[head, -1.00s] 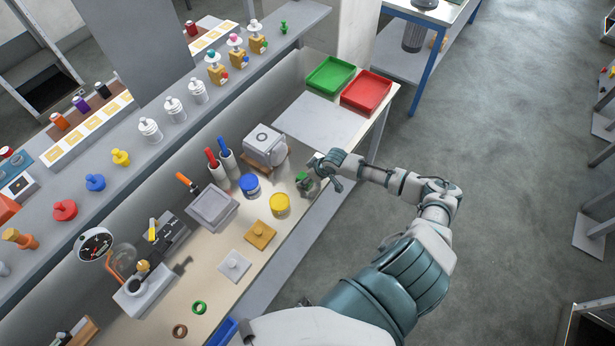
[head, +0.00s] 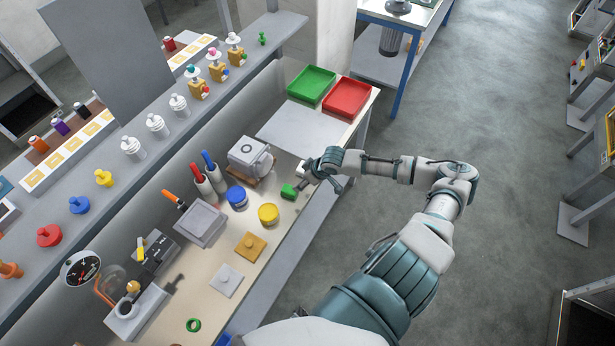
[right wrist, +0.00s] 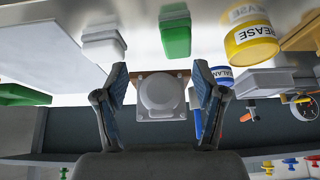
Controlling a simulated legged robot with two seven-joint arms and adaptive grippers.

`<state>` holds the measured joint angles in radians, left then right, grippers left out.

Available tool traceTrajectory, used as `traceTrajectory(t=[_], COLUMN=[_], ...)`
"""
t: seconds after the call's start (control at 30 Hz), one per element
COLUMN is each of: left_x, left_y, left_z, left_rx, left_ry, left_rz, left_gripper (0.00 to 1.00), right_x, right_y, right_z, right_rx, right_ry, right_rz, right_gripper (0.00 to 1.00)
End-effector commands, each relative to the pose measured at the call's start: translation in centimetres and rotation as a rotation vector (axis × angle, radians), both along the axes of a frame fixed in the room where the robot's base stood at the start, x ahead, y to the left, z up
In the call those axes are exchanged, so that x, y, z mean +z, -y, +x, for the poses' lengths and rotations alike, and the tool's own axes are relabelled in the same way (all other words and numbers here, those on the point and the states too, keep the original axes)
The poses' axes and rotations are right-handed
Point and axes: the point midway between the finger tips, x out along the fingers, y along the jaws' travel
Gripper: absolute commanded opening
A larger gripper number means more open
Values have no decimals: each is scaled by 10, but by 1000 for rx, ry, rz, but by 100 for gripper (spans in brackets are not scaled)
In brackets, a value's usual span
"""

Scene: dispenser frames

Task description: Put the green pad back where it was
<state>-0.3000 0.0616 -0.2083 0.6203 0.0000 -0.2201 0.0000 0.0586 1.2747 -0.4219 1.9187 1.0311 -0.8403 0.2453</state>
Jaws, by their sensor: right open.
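The green pad (head: 289,191) rests on the bench top beside the yellow tin (head: 268,213). In the right wrist view the green pad (right wrist: 175,34) is a block with a paler face, above the jaws. My right gripper (head: 318,177) is just right of the pad in the head view. Its fingers (right wrist: 160,78) are spread and empty, apart from the pad. A white block (right wrist: 103,42) stands beside the pad in the wrist view. My left gripper is not in view.
A grey machine (head: 247,152) and a blue tin (head: 237,197) stand close by. Green (head: 312,84) and red (head: 347,97) trays sit at the bench's far end, behind a pale flat panel (head: 300,128). A shelf with several knobs and bottles runs along the left.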

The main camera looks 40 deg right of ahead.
Motion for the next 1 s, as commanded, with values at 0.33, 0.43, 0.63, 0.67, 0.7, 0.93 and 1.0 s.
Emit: traceTrajectory(t=[0.33,0.43,0.63,0.67,0.7,0.93,1.0], left_x=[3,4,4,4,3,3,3], left_y=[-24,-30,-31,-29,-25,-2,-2], left_z=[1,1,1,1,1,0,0], left_rx=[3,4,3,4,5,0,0], left_ry=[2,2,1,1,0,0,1], left_rz=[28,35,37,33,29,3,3], left_gripper=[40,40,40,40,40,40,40], right_x=[32,30,27,27,27,29,21], right_y=[2,7,12,13,12,1,-14], right_z=[-17,-17,-17,-17,-17,-18,-24], right_rx=[2,3,1,1,2,8,27], right_ry=[0,1,1,1,1,-1,-10], right_rz=[0,6,12,12,11,6,8], right_gripper=[70,70,70,70,70,70,70])
